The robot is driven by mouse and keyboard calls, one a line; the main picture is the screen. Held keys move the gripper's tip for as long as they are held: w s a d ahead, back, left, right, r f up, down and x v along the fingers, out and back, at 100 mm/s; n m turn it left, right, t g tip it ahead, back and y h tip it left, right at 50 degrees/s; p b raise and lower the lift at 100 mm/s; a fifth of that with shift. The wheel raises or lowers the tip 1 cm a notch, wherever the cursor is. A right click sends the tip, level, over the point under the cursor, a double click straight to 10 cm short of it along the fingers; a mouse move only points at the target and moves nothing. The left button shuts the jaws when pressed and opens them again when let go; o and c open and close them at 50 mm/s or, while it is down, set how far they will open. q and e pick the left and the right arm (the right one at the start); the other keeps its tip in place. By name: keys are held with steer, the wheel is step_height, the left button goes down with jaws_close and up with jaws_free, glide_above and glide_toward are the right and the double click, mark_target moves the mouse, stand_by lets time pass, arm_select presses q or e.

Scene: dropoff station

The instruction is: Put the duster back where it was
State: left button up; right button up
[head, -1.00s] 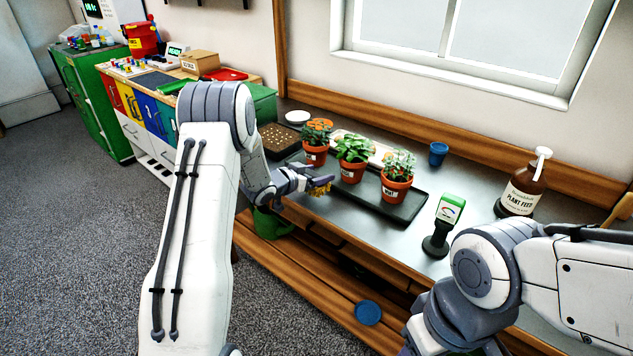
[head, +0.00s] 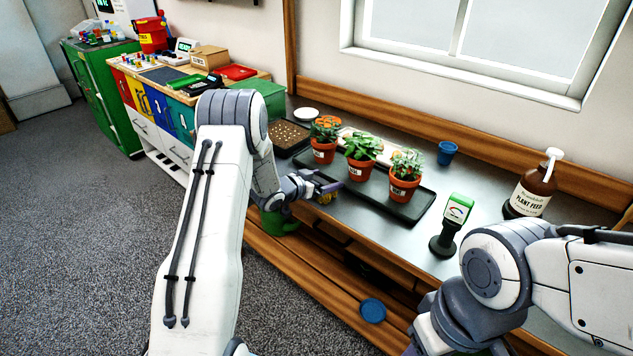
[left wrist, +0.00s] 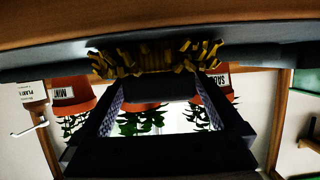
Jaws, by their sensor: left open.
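My left gripper (head: 330,187) is at the front edge of the grey bench, in front of the potted plants. Its jaws are open. The duster's yellow-and-dark bristles (left wrist: 155,58) show just beyond the fingertips in the left wrist view, and a dark bar (left wrist: 165,88) spans between the fingers. In the head view a small yellow patch (head: 327,198) shows under the fingertips. Whether the duster touches the fingers or the bench cannot be told. My right arm (head: 500,270) is at the lower right; its gripper is out of view.
Three potted plants (head: 362,172) stand on a black tray (head: 415,210). A stamp-like green and black device (head: 450,225), a plant feed bottle (head: 530,190) and a blue cup (head: 447,152) stand to the right. A green watering can (head: 278,222) and a blue lid (head: 372,310) are below the bench top.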

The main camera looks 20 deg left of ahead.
arm_select(q)
steer(key=v, duration=1.2)
steer(key=s+d+r+m+g+y, duration=0.1)
steer(key=s+d+r+g+y, duration=0.2)
steer(key=d, duration=0.5)
steer(key=s+d+r+g, duration=0.15)
steer(key=s+d, duration=0.25)
steer(key=d, duration=0.4)
steer(key=s+d+g, duration=0.2)
steer(key=s+g, duration=0.1)
steer(key=s, duration=0.6)
steer(key=s+d+r+m+g, duration=0.1)
steer(key=s+d+g, duration=0.1)
steer(key=s, duration=0.8)
steer(key=s+d+r+m+g, duration=0.1)
steer(key=s+d+g, duration=0.2)
steer(key=s, duration=0.6)
steer(key=shift+s+d+g+y+b, duration=0.25)
steer(key=shift+d+g+y+b, duration=0.15)
steer(key=shift+d, duration=0.3)
step_height(320, 180, up, 4)
steer(key=p, duration=0.3)
steer(key=shift+f+p, duration=0.1)
steer(key=shift+p, duration=0.25)
